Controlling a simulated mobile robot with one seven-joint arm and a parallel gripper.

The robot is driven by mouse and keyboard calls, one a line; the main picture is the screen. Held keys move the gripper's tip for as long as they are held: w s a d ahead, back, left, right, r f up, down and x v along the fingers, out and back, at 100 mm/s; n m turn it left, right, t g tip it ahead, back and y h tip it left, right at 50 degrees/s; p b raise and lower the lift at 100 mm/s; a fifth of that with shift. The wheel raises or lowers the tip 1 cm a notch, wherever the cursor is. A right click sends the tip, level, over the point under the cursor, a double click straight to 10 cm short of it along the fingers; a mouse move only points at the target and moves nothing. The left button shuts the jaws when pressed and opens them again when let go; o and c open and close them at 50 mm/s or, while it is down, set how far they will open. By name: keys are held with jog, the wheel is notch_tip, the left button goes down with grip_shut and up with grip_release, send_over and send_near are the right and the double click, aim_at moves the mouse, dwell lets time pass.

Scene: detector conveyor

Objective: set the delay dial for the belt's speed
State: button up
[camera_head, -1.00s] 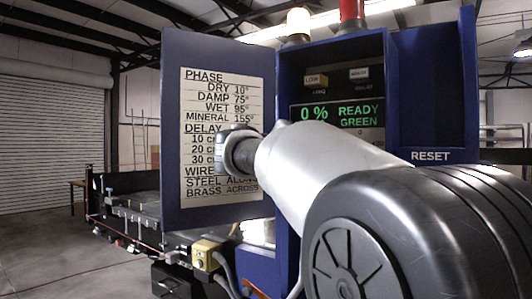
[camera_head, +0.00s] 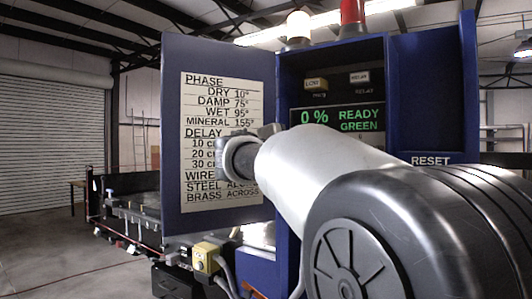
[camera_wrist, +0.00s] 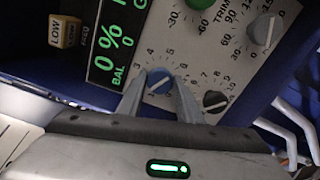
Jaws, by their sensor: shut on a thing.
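In the wrist view a blue dial (camera_wrist: 159,81) with a pale pointer line sits on the grey panel, inside a number scale where 3 to 6 can be read. The two fingers of my gripper (camera_wrist: 158,92) stand on either side of it, shut on it. No name for this dial can be read. In the head view my arm hides the dials and fingers. The chart (camera_head: 222,140) on the open blue door has a DELAY section with 10, 20 and 30 cm rows; my wrist covers their values.
The display (camera_head: 338,119) reads 0 %, READY, GREEN. Close to the blue dial are a dark knob (camera_wrist: 214,101), a grey knob (camera_wrist: 265,29) and a partly seen green knob (camera_wrist: 200,3). A yellow LOW block (camera_wrist: 65,31) sits left of the display. The conveyor (camera_head: 130,208) stands behind the door.

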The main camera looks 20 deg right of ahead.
jog(key=shift+n, duration=0.7)
jog(key=o, duration=1)
jog(key=b+v, duration=0.2)
jog(key=v, duration=1.5)
jog(key=shift+s+a, duration=0.15)
jog(key=shift+a, duration=0.05)
jog(key=shift+f, duration=0.1)
